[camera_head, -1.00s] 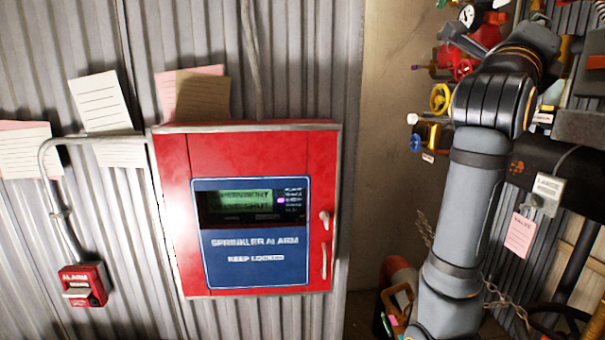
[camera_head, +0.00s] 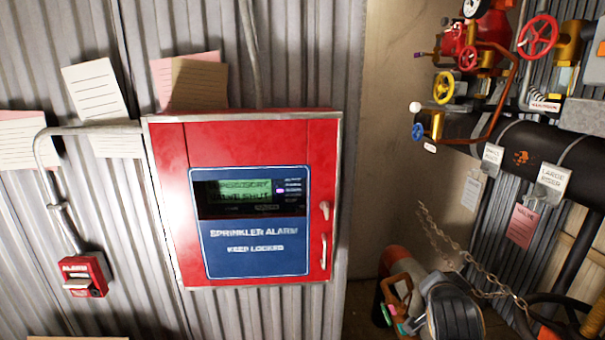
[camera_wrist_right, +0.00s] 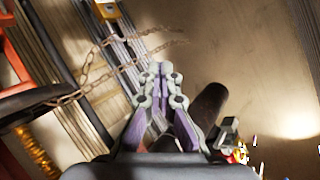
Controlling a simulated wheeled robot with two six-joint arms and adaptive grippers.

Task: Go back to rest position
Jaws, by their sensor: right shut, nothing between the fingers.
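My right gripper (camera_wrist_right: 160,72) shows in the right wrist view with its fingertips together and nothing held. It points at the floor and wall area, and a rusty chain (camera_wrist_right: 98,78) runs to its left, apart from it. My left gripper is in neither view.
A red sprinkler alarm cabinet (camera_head: 165,215) is shut on the corrugated wall. A red alarm pull box (camera_head: 84,275) is at lower left. Valves with a red handwheel (camera_head: 538,36) and a yellow handwheel (camera_head: 443,88) sit at upper right. A chain (camera_head: 470,262) hangs below the black pipe.

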